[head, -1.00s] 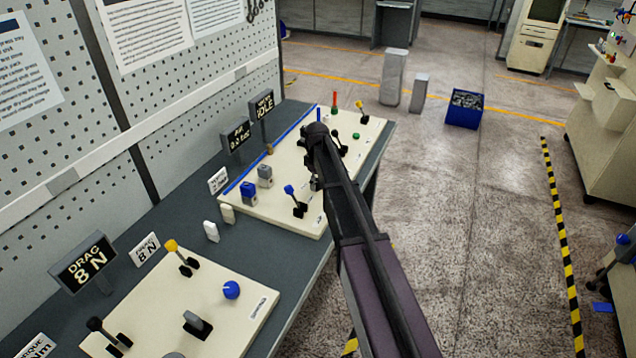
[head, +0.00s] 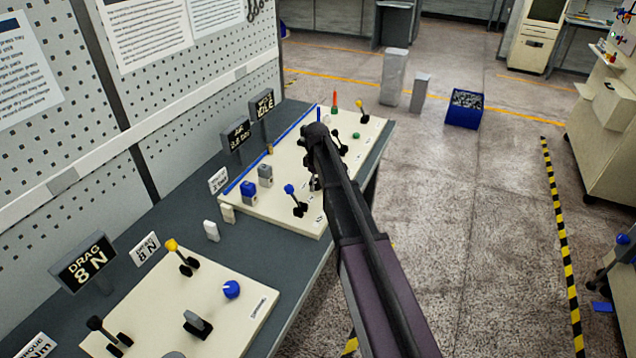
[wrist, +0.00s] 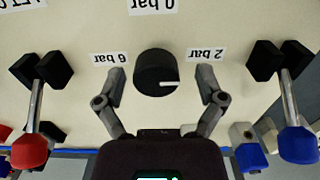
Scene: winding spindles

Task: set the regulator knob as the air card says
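The regulator knob (wrist: 154,70) is black and round with a white pointer line, which points right in the wrist view, roughly toward the 2 bar label (wrist: 206,55). A 0 bar label (wrist: 154,5) sits above it and a 6 bar label (wrist: 108,58) to its left. My gripper (wrist: 160,85) is open, one finger on each side of the knob, with gaps visible. In the head view my gripper (head: 316,182) is over the far board and the knob is hidden. A white card (head: 218,181) stands before the dark AIR display (head: 236,135); its text is too small to read surely.
Levers with a red tip (wrist: 29,152) and a blue tip (wrist: 298,145) flank my gripper. The cream board (head: 290,222) also carries blue and grey blocks. A nearer board (head: 130,305) has more levers and a blue knob (head: 231,289).

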